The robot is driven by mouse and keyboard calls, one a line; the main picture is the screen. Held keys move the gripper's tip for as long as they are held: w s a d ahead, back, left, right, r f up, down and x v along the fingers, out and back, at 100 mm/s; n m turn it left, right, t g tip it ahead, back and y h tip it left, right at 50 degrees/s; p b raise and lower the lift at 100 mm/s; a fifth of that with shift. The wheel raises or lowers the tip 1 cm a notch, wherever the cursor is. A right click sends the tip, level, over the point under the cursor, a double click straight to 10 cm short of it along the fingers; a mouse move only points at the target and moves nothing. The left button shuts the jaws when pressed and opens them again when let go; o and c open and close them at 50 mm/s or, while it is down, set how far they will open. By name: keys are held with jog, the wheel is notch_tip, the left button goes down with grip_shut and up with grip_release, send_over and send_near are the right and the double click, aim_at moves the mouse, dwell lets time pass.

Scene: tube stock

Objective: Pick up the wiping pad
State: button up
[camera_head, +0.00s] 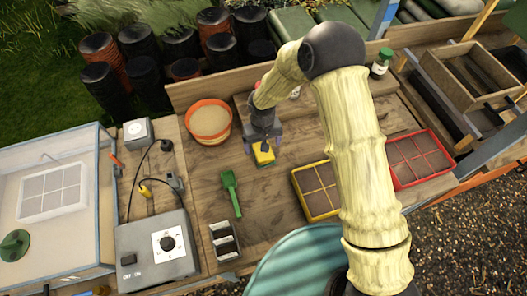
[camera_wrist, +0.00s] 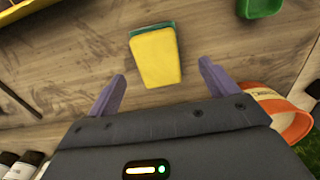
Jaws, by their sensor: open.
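The wiping pad (camera_head: 264,155) is a small yellow block with a green layer, lying on the wooden bench. In the wrist view the pad (camera_wrist: 156,60) shows its yellow face, with the green layer along its far edge. My gripper (camera_head: 264,145) is over the pad in the head view and hides part of it. In the wrist view my gripper (camera_wrist: 162,78) is open, with its two purple-grey fingers spread wide. The pad lies ahead of and between the fingers, apart from both.
A green scoop (camera_head: 231,192) lies left of the pad. An orange-rimmed pot (camera_head: 209,121) stands behind left. Seed trays, one yellow (camera_head: 314,190) and one red (camera_head: 419,158), lie right. A grey control box (camera_head: 158,245) stands front left. Bare bench surrounds the pad.

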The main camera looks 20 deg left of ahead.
aim_at(263, 154)
dwell(0.3)
jog(key=shift+d+f+p, duration=0.1)
jog(key=shift+f+p, duration=1.2)
jog(key=shift+f, duration=1.3)
jog(key=shift+c, duration=0.4)
jog(key=c, duration=1)
